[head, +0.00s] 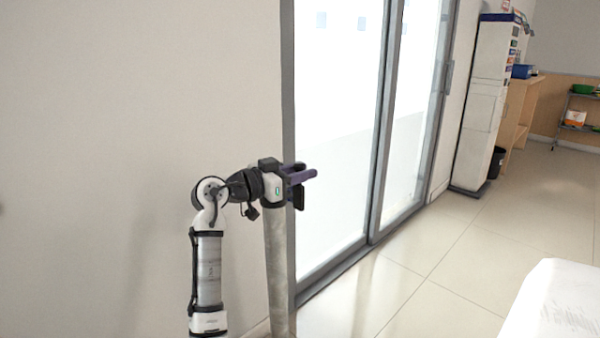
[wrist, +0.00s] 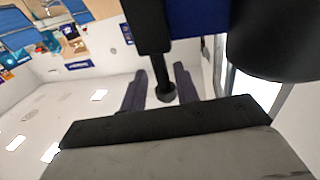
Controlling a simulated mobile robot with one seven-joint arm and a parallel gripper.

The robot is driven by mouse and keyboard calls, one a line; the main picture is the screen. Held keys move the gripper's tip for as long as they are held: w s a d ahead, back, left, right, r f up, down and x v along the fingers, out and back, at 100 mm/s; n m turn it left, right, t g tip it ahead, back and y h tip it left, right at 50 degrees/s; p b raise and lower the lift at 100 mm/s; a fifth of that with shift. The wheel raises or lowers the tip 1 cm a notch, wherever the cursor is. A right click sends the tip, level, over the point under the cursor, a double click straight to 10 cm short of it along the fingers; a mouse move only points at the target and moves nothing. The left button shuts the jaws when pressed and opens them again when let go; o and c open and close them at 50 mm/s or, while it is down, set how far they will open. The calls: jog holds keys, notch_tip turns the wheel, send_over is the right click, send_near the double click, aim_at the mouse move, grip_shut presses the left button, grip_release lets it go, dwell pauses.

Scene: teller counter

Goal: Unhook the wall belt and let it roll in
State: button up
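My gripper (head: 308,170) is at the centre of the head view, its purple fingers pointing right, level, in front of the glass door. The fingers are spread apart, with a gap between them in the wrist view (wrist: 161,92). A black rod with a round knob (wrist: 166,92) shows between them there, apart from the left finger and close to the right one. A blue patch (wrist: 196,18), possibly belt, lies between black parts at the top of the wrist view. A black piece (head: 298,197) hangs just below the gripper. I cannot clearly make out the belt or its hook.
A grey metal upright (head: 279,280) stands below my gripper, beside the plain wall (head: 120,120). The sliding glass door (head: 335,130) is behind. A white cabinet (head: 485,110) stands farther right, and a white surface (head: 555,305) is at lower right. Tiled floor between is clear.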

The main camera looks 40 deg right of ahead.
jog(key=w+a+b, duration=0.1)
jog(key=w+a, duration=0.1)
jog(key=a, duration=1.1)
jog(key=shift+a, duration=0.3)
jog(key=shift+w, duration=0.1)
